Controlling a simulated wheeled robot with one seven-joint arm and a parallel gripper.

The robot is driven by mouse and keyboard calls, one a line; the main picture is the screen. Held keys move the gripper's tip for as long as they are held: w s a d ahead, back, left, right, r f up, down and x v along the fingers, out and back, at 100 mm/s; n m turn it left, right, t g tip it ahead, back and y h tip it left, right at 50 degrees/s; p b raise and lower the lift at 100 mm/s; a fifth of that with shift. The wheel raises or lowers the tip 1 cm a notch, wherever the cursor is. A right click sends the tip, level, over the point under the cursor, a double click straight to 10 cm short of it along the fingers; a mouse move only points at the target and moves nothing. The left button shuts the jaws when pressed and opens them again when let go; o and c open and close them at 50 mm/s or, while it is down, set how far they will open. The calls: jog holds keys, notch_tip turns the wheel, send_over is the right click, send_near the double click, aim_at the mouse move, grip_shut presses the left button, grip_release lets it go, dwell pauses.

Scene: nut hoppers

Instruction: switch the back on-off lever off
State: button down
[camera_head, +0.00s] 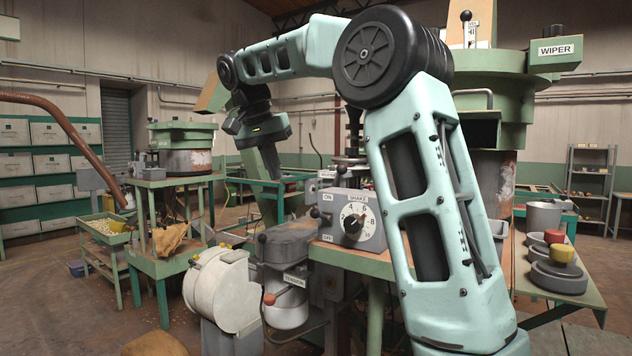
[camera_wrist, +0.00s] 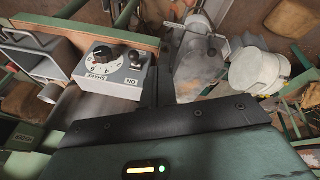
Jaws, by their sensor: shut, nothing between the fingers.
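A grey control box (camera_head: 347,218) marked SHAKE stands right of centre. It has ON and OFF labels on its left part. I cannot tell whether this is the back lever. My gripper (camera_wrist: 164,78) is shut and empty, apart from the box. In the head view my wrist hangs up and left of the box, and the fingertips are not clear.
A red-balled TENSION lever (camera_head: 269,299) and a white drum (camera_head: 222,290) stand left of and below the box. A round SHAKE dial (camera_head: 355,222) is on its face. A green WIPER hopper (camera_head: 485,60) rises behind my arm. Grey weights (camera_head: 560,277) lie on the right table.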

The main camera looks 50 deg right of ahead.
jog(key=s+d+r+m, duration=0.2)
jog(key=d+r+m, duration=0.1)
jog(key=d+r, duration=0.2)
jog(key=shift+s+d+g+p, duration=0.3)
jog(key=shift+d+g, duration=0.1)
jog(key=shift+d, duration=0.5)
jog(key=p, duration=0.2)
send_over(320, 216)
jog(key=w, duration=0.1)
notch_tip(320, 216, down, 11)
jog(key=shift+a+f, duration=0.1)
jog(key=shift+f, duration=0.75)
jog(key=shift+a+f+h+b, duration=0.1)
jog(key=shift+f+h+b, duration=0.05)
jog(key=shift+h+b, duration=0.2)
